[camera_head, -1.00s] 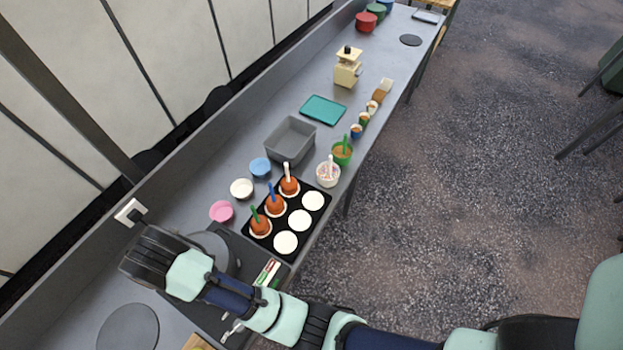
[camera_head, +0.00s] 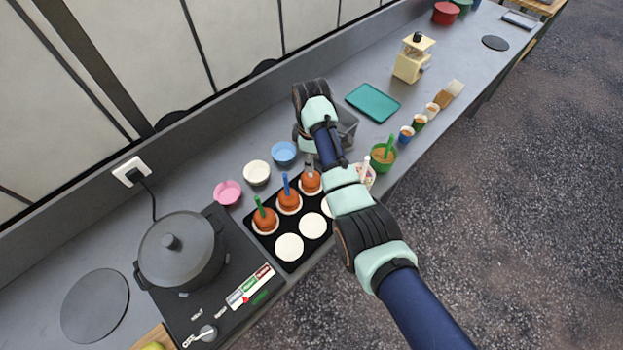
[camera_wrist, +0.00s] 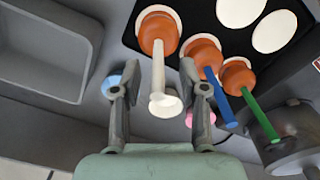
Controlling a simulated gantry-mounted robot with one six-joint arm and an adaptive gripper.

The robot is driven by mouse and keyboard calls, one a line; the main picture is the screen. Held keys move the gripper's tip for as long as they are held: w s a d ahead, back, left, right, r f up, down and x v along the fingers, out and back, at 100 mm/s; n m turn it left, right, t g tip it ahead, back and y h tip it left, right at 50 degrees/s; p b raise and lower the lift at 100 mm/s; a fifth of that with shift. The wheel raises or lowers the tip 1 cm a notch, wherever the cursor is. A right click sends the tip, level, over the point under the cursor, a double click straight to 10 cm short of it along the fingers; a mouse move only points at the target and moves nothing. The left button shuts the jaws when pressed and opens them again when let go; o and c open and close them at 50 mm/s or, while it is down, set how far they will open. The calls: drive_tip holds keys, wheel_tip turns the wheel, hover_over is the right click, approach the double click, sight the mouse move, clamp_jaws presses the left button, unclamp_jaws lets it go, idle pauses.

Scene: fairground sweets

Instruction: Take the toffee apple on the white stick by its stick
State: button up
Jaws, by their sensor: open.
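The toffee apple on the white stick (camera_wrist: 158,34) stands on a white round in the black tray (camera_head: 262,239). In the wrist view its white stick (camera_wrist: 158,75) points between the two open fingers of my gripper (camera_wrist: 155,85), which look clear of it on both sides. In the head view this apple (camera_head: 310,184) is partly hidden by my arm, and my gripper (camera_head: 311,160) is over it near the stick. Toffee apples with a blue stick (camera_head: 288,202) and a green stick (camera_head: 265,222) stand in the same row.
A grey bin (camera_head: 347,125) is behind my arm. Pink (camera_head: 227,193), white (camera_head: 257,172) and blue (camera_head: 284,153) bowls line the back. A pot (camera_head: 180,255) stands on the hob at left. A green cup (camera_head: 382,158) is to the right.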

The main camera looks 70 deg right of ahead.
sight(311, 176)
wheel_tip(311, 176, down, 5)
drive_tip(key=shift+w+d+b, duration=0.1)
drive_tip(key=shift+w+b, duration=0.05)
drive_tip(key=shift+b, duration=0.4)
drive_tip(key=shift+c, duration=0.3)
clamp_jaws()
